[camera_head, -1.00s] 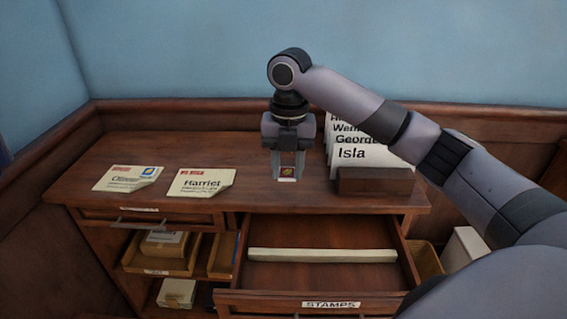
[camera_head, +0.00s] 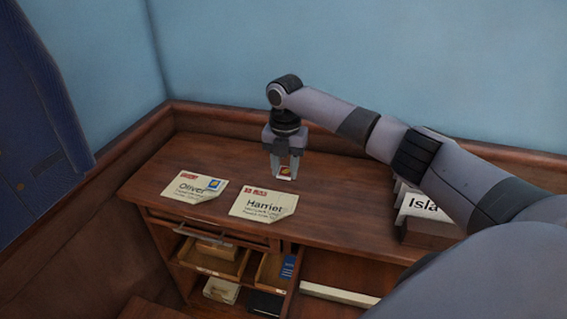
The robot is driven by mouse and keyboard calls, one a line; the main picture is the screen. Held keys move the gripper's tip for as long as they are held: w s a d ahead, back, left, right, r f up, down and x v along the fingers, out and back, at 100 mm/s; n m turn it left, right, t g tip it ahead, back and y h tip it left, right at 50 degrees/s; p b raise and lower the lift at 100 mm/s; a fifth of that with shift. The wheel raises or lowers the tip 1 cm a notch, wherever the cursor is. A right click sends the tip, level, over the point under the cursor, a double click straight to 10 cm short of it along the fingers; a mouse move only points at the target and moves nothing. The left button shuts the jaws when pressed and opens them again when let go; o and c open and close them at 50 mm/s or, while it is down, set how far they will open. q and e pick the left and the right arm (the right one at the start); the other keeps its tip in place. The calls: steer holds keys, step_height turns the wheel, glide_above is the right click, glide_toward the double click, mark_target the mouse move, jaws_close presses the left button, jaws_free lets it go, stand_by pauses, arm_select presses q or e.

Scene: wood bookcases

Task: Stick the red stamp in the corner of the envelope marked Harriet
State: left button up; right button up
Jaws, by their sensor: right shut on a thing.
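The envelope marked Harriet (camera_head: 263,204) lies flat on the wooden desk top, with red print at its upper left and no stamp visible at its upper right. My right gripper (camera_head: 285,176) is shut on a small stamp (camera_head: 286,171) with a pale edge and a dark red and yellow picture. It points down, beyond and slightly right of the Harriet envelope, apart from it; its exact height is hard to tell. The envelope marked Oliver (camera_head: 194,188) lies to the left, with a blue and yellow stamp (camera_head: 214,184) in its upper right corner. My left gripper is not in view.
The desk top (camera_head: 340,208) is clear between the Harriet envelope and the holder of cards marked Isla (camera_head: 422,204) at right. Below are cubbies with trays (camera_head: 215,258) and an open drawer with a pale divider (camera_head: 338,294). Walls stand behind and left.

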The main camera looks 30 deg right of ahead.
mark_target(285, 174)
steer(key=shift+f, duration=0.55)
step_height(285, 174, down, 3)
steer(key=shift+s+f, duration=0.1)
steer(key=shift+f, duration=0.1)
step_height(285, 174, down, 3)
steer(key=b, duration=0.3)
steer(key=shift+r, duration=0.1)
steer(key=shift+f+b, duration=0.5)
steer(key=shift+f, duration=0.45)
steer(key=o, duration=1.5)
steer(key=shift+r, duration=0.1)
